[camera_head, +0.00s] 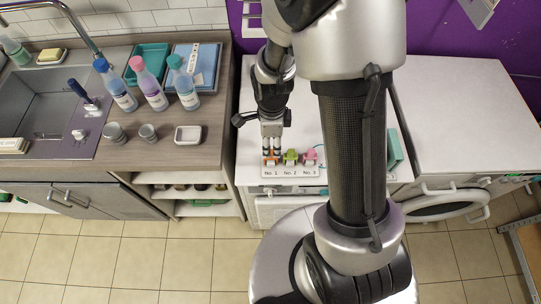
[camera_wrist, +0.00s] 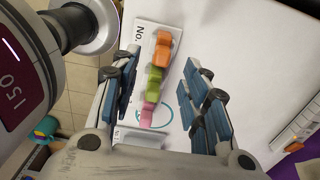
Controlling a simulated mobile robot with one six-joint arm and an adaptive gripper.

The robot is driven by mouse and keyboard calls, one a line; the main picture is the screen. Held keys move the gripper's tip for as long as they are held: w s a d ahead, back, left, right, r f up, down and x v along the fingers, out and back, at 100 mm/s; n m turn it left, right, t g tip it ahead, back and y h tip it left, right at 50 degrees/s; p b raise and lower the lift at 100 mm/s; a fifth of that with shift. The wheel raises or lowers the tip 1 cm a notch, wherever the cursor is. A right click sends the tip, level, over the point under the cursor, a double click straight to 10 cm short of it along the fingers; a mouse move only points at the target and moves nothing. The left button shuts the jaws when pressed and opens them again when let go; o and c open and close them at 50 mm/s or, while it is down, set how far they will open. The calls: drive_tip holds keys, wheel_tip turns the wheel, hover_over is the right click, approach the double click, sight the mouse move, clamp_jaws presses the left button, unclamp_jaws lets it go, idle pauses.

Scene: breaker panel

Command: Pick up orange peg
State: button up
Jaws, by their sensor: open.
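The orange peg (camera_head: 271,161) is the leftmost of three coloured pegs in the head view, above the label No. 1 on a white strip. In the wrist view the orange peg (camera_wrist: 162,47) is at the far end of the row. My gripper (camera_head: 272,151) is open and points down, with its fingertips just above the orange peg or around its top; I cannot tell which. In the wrist view the blue pads of my gripper (camera_wrist: 162,68) stand apart on either side of the row, with no peg visibly gripped.
A green peg (camera_head: 290,157) and a pink peg (camera_head: 310,158) stand close beside the orange one, to its right. The white worktop (camera_head: 450,125) is mostly clear on the right. Bottles and cups stand on the wooden counter (camera_head: 165,135) at left.

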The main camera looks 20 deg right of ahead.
wheel_tip(320, 180, down, 7)
drive_tip(key=shift+w+r+b, duration=0.1)
drive_tip(key=shift+w+b, duration=0.05)
drive_tip(key=shift+b, duration=0.8)
drive_tip(key=shift+c, duration=0.3)
drive_tip(key=c, duration=0.8)
